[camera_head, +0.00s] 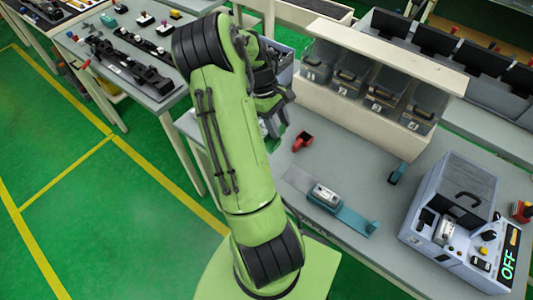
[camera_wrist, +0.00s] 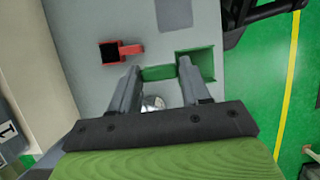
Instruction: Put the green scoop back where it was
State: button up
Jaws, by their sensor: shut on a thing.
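The green scoop (camera_wrist: 195,63) shows in the wrist view. Its handle lies between the two fingers of my gripper (camera_wrist: 160,76), which is shut on it. The scoop's square cup sticks out to the right of the right finger. Whether it touches the table or hangs just above it, I cannot tell. In the head view, my arm hides the scoop, and my gripper (camera_head: 281,100) is partly visible beyond the arm. A red scoop (camera_wrist: 111,52) lies left of the green one, apart from it; it also shows on the table in the head view (camera_head: 302,141).
The grey table (camera_head: 345,150) holds a teal object (camera_head: 397,172), a teal strip with a device (camera_head: 325,196), and a grey machine reading OFF (camera_head: 462,215). Numbered bins (camera_head: 385,88) stand at the back. A shiny round object (camera_wrist: 153,102) shows between my fingers, below the handle.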

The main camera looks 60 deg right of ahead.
notch_tip(320, 180, down, 10)
jog(key=shift+w+a+r+b, duration=0.1)
jog(key=shift+w+b, duration=0.05)
jog(key=shift+b, duration=0.25)
jog(key=o, duration=1.1)
jog(key=shift+f, duration=0.2)
jog(key=shift+c, duration=0.2)
